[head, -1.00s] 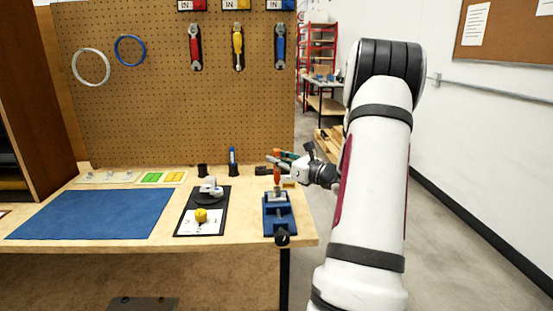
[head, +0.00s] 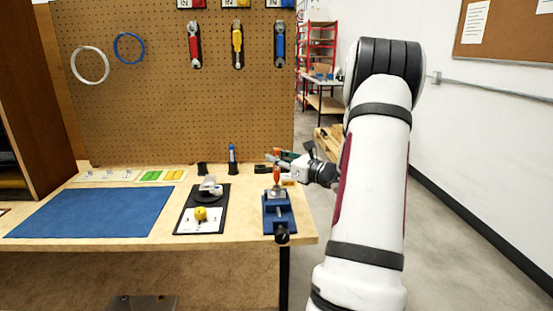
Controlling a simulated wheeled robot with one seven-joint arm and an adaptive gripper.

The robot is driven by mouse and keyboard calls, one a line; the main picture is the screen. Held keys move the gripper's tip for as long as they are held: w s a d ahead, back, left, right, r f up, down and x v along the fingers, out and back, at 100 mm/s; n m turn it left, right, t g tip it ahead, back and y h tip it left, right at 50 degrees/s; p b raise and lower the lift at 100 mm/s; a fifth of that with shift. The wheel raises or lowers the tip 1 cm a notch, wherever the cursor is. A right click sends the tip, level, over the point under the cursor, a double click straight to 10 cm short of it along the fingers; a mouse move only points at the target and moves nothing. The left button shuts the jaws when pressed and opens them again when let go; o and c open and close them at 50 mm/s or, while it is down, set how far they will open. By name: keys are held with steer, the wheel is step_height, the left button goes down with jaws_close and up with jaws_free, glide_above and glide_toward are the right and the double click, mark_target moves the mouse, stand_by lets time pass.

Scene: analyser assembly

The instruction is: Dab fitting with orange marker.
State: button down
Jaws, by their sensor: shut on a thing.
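The orange marker (head: 277,173) stands upright in my gripper (head: 277,166) in the head view, above the blue vise (head: 279,216) at the right end of the bench. My gripper is shut on the marker. A small metallic fitting (head: 278,193) sits in the vise jaws, directly below the marker. The marker's lower tip is at or just above the fitting; I cannot tell whether they touch.
A blue marker (head: 232,155) stands in a black holder, with another black holder (head: 202,169) to its left. A black tray (head: 184,222) with a yellow knob lies left of the vise. The blue mat (head: 90,212) is clear. The pegboard (head: 160,90) rises behind.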

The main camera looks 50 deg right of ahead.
steer(key=shift+f, duration=0.45)
stand_by(1.1)
steer(key=shift+r, duration=0.1)
steer(key=shift+r+p, duration=2.1)
steer(key=shift+r, duration=1.4)
